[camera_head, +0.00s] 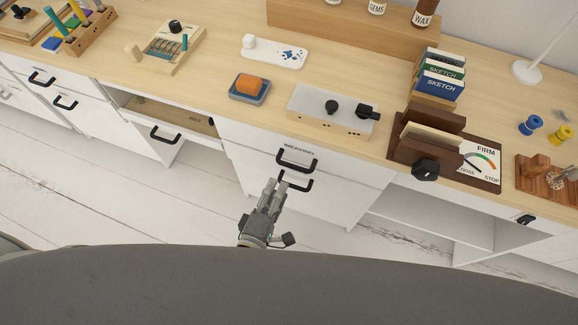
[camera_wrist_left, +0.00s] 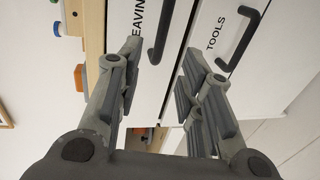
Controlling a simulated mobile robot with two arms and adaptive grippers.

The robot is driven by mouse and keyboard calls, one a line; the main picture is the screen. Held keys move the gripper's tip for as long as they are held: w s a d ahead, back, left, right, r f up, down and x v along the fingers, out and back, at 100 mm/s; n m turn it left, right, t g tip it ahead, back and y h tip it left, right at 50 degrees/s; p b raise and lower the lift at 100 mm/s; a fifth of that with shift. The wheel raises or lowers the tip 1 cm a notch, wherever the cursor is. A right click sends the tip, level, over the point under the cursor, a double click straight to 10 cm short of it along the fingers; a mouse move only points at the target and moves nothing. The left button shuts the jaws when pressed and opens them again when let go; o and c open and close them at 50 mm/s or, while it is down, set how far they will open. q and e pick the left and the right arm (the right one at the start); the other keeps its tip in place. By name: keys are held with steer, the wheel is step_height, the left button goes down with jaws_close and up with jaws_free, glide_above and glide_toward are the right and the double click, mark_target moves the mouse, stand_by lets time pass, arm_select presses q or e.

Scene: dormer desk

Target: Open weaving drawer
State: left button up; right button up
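The weaving drawer (camera_head: 262,146) is a white front under the desk top, and it looks shut. Its black bar handle (camera_head: 296,163) sits below the printed label. In the left wrist view, the weaving handle (camera_wrist_left: 161,32) shows beyond the gap between my fingers. My left gripper (camera_head: 275,184) is open and empty, in front of the drawers; its two fingers (camera_wrist_left: 157,75) are spread apart in the wrist view. The lower drawer marked TOOLS (camera_wrist_left: 217,32) has its own black handle (camera_wrist_left: 243,37), to the right of the fingers there. My right gripper is not in view.
A drawer (camera_head: 150,122) to the left stands open. On the desk are an orange block on a blue tray (camera_head: 249,90), a grey box with black knobs (camera_head: 326,110), and a wooden firmness gauge (camera_head: 455,160). Open shelving (camera_head: 440,222) lies at the right.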

mark_target(289, 164)
arm_select(q)
steer(key=x, duration=1)
steer(key=shift+w, duration=0.25)
jaws_close()
